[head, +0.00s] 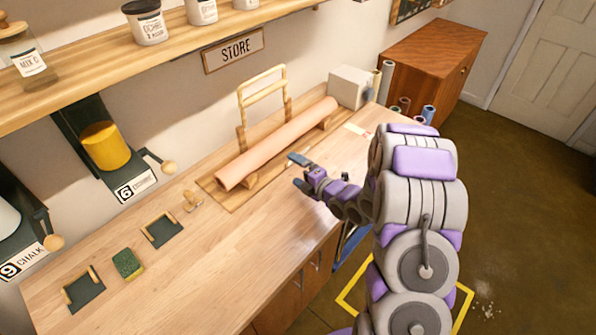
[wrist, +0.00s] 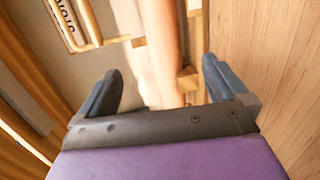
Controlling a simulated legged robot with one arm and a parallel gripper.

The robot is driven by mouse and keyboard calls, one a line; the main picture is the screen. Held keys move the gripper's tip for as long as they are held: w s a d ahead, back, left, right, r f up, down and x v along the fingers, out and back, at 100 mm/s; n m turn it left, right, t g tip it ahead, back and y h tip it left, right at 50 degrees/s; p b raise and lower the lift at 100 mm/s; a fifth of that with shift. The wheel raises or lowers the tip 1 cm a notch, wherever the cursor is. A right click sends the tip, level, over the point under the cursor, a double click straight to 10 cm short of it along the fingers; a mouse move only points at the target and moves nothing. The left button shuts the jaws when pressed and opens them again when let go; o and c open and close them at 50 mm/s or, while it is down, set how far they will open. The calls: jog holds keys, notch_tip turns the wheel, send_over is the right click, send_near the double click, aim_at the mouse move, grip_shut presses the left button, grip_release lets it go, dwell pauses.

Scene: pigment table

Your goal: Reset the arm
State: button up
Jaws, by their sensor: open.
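My gripper (head: 300,172) is at the end of my purple and grey arm, over the front part of the wooden table (head: 220,255) in the head view. In the wrist view my gripper (wrist: 160,85) has its two dark fingers wide apart with nothing held between them. A long pinkish roll (head: 275,145) lies on a wooden stand just behind the gripper. The roll also shows in the wrist view (wrist: 163,45), beyond the fingers. I cannot tell the exact gap between gripper and roll.
A green sponge (head: 128,263) and two dark pads (head: 162,230) lie on the table's left part. A yellow canister (head: 105,146) stands behind them. A shelf (head: 75,75) with jars overhangs the back. A white box (head: 352,87) stands at the far end. The front middle is clear.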

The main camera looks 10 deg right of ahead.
dwell(0.3)
jog(key=s+d+r+m+g+h, duration=0.4)
jog(key=s+m+h, duration=0.1)
jog(key=s+m, duration=0.2)
jog(key=s+d+r+m+g+h, duration=0.3)
jog(key=s+d+r+m+h, duration=0.1)
jog(key=s+r+m, duration=0.15)
jog(key=s+a+r+m+g, duration=0.2)
jog(key=s+a+m+g, duration=0.1)
jog(key=s, duration=0.8)
jog(key=s+a+r+m+g, duration=0.2)
jog(key=s+a+m, duration=0.1)
jog(key=s, duration=0.8)
jog(key=s+a+r+m+g+y, duration=0.1)
jog(key=s+m, duration=0.4)
jog(key=s, duration=0.6)
jog(key=a+r+g, duration=0.1)
jog(key=a+g, duration=0.1)
jog(key=shift+r+m+g, duration=0.2)
jog(key=shift+m+g, duration=0.1)
jog(key=shift+m, duration=0.05)
